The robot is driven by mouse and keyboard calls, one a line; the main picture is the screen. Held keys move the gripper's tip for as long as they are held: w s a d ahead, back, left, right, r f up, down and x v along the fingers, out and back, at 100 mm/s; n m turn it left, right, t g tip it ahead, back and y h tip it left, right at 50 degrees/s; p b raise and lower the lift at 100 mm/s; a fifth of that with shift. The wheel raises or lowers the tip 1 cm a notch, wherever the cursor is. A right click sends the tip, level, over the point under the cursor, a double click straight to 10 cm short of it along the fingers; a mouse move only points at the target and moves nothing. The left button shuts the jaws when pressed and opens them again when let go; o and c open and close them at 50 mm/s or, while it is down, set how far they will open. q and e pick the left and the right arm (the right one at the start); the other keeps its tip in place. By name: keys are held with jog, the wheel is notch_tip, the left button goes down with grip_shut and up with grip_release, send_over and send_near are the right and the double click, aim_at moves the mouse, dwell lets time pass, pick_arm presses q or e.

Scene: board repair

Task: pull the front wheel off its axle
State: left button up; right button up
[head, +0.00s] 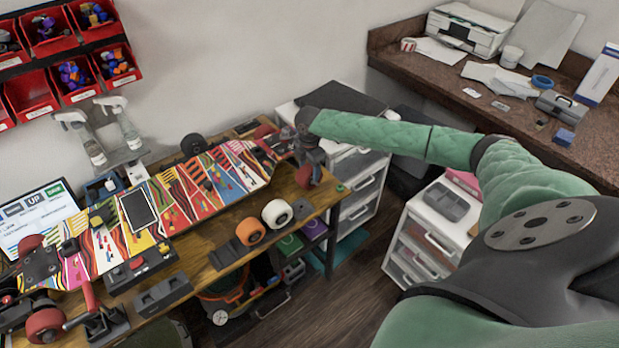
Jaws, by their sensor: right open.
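A skateboard deck (215,172) lies on the workbench with a colourful striped pattern facing up. At its right end, a dark red wheel (309,176) shows at the near side of the truck, and another dark red wheel (264,132) shows at the far side. My right gripper (309,160) is over this right end, close to the near wheel. It is open; whether its fingers are around the wheel or touch it, I cannot tell. The truck there is mostly hidden by the gripper. The left truck (42,265) carries two red wheels. My left gripper is not in view.
An orange wheel (250,232) and a white wheel (277,213) stand at the workbench's (205,240) front edge. A black wheel (193,145) stands behind the deck. White drawer units (433,240) stand to the right, under my right arm. Red bins (48,30) hang on the wall.

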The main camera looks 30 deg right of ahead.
jog(key=c, duration=0.8)
jog(key=shift+s, duration=0.1)
jog(key=shift+s+d+r+p, duration=0.1)
jog(key=shift+s+d+p, duration=0.05)
jog(key=shift+s+p, duration=1)
jog(key=shift+s+d+p, duration=0.2)
jog(key=shift+s+p, duration=1.15)
jog(key=shift+s, duration=1.65)
